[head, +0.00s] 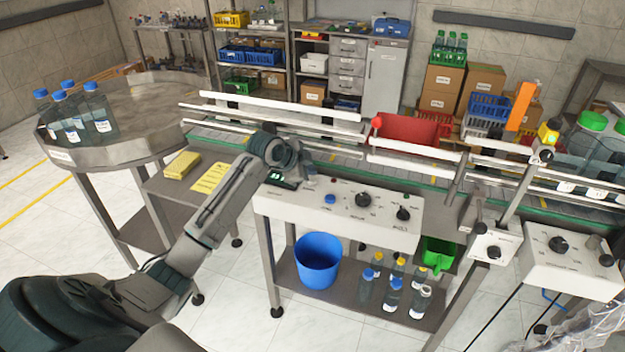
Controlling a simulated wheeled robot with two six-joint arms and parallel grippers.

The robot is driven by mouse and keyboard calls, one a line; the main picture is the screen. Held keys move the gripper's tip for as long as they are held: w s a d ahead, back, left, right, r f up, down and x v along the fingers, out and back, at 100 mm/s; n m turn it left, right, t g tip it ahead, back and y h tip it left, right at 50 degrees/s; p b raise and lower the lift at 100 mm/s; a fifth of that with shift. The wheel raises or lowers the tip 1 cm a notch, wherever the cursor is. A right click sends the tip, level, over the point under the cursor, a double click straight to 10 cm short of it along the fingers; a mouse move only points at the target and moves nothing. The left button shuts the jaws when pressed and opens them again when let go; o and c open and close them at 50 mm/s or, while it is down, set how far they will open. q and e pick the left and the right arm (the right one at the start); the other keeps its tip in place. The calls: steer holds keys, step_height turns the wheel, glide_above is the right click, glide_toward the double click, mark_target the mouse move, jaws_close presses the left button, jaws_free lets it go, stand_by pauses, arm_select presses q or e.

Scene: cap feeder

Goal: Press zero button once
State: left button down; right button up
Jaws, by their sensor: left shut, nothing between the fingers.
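A white control panel (345,220) stands in front of the conveyor. It has a small dark display (283,181), a round blue button (330,199) and black dials (362,200). The labels are too small to read, so I cannot tell for certain which button is zero. My left arm reaches in from the left, and my left gripper (309,174) is shut and empty at the panel's back edge, beside the display and up-left of the blue button. It appears apart from the blue button. My right gripper is not in view.
A round table (130,100) with bottles stands left. A blue bucket (318,260) and several bottles sit on the shelf below. A second panel (570,258) is at right.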

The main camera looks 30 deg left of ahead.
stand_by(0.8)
arm_select(q)
steer(key=shift+f, duration=0.15)
steer(key=shift+f, duration=0.3)
steer(key=shift+f, duration=0.45)
stand_by(0.5)
steer(key=shift+r, duration=0.1)
steer(key=shift+r+p, duration=0.75)
steer(key=shift+p, duration=0.1)
